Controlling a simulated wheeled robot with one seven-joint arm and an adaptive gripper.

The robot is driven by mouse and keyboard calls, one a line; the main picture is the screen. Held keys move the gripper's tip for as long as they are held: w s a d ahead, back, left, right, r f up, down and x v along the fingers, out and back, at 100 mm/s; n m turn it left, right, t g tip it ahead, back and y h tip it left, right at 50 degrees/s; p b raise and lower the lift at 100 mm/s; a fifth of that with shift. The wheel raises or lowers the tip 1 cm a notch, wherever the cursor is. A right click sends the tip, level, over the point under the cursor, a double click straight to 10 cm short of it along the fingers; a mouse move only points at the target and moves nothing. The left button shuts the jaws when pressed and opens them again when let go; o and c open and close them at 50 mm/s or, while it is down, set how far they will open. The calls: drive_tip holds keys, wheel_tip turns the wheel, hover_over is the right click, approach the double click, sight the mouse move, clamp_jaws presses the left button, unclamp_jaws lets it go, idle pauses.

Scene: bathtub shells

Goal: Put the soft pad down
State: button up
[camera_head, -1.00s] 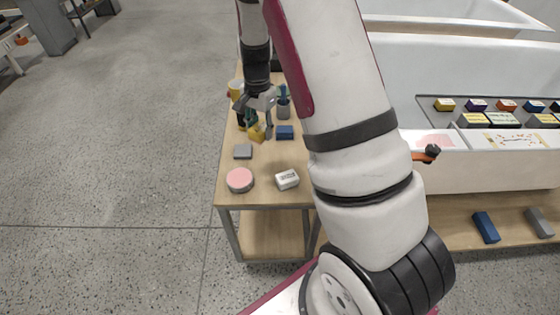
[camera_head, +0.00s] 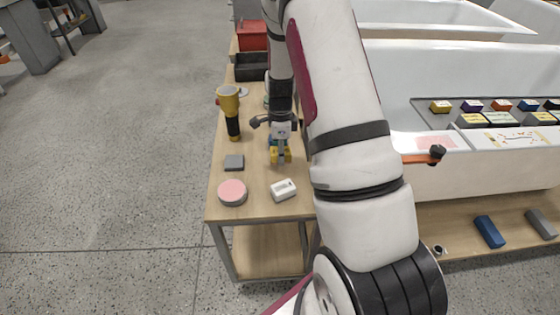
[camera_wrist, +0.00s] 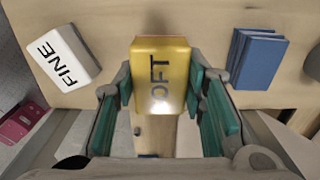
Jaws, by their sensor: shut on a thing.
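The soft pad is a yellow block (camera_wrist: 162,78) with dark letters, partly covered, reading "OFT" in the wrist view. My gripper (camera_wrist: 165,105) is shut on it, with a green-lined finger on each side. In the head view the yellow pad (camera_head: 281,156) shows at the tips of my downward-pointing gripper (camera_head: 280,150), over the wooden bench (camera_head: 255,207). I cannot tell whether the pad touches the bench top.
A white block marked FINE (camera_wrist: 58,66) and a blue block (camera_wrist: 256,60) flank the pad. A grey block (camera_head: 234,162), pink round pad (camera_head: 232,192) and yellow-black tool (camera_head: 230,110) stand left. A black bin (camera_head: 252,67) is behind. Bare wood lies between these.

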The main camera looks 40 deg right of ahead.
drive_tip(key=shift+f, duration=1.85)
drive_tip(key=shift+f, duration=0.15)
drive_tip(key=o, duration=1)
drive_tip(key=shift+o, duration=0.2)
